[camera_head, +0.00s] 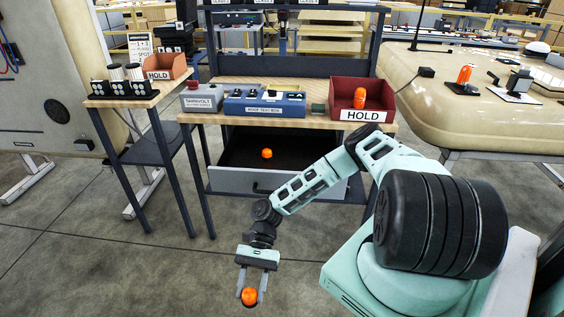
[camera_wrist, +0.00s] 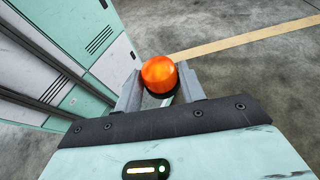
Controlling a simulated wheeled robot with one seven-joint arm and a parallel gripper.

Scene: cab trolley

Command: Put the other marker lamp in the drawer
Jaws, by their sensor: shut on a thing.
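My gripper (camera_head: 250,283) is shut on an orange marker lamp (camera_head: 249,297) with a dark base. It holds the lamp low over the floor, in front of and below the bench. In the wrist view the lamp (camera_wrist: 159,76) sits between the two fingers (camera_wrist: 160,90). The drawer (camera_head: 228,181) under the bench is pulled open, with a grey front and dark inside. Another orange lamp (camera_head: 267,153) lies in the drawer. My gripper is outside the drawer, nearer the head camera.
A red HOLD bin (camera_head: 343,113) on the bench holds an orange lamp (camera_head: 360,98). Grey (camera_head: 202,97) and blue (camera_head: 264,104) test boxes stand beside it. Another orange lamp (camera_head: 464,75) stands on the beige cab part (camera_head: 432,103). A side stand (camera_head: 150,98) is left. The floor before the drawer is clear.

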